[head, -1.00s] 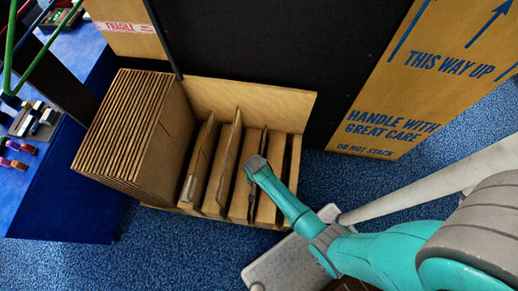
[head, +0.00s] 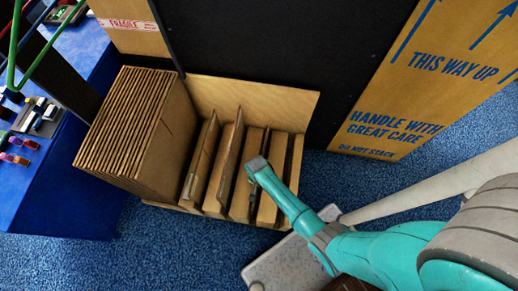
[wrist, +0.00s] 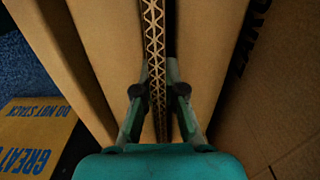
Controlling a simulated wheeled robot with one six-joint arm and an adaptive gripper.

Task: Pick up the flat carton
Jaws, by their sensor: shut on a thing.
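Several flat cartons (head: 222,170) stand on edge in slots of a wooden rack (head: 250,97). My gripper (head: 255,167) reaches in from the right and is at the top of a carton in the rack's right half. In the wrist view, my gripper (wrist: 158,95) is shut on the flat carton (wrist: 154,45), with one finger on each side of its corrugated edge. The carton stands upright between its neighbours. Its lower part is hidden, so I cannot tell whether it still rests in the slot.
A thick stack of flat cartons (head: 138,135) stands at the rack's left, beside a blue table (head: 70,190). A black panel (head: 270,45) rises behind the rack. A large printed carton (head: 400,110) stands at right. Blue carpet (head: 190,235) is clear in front.

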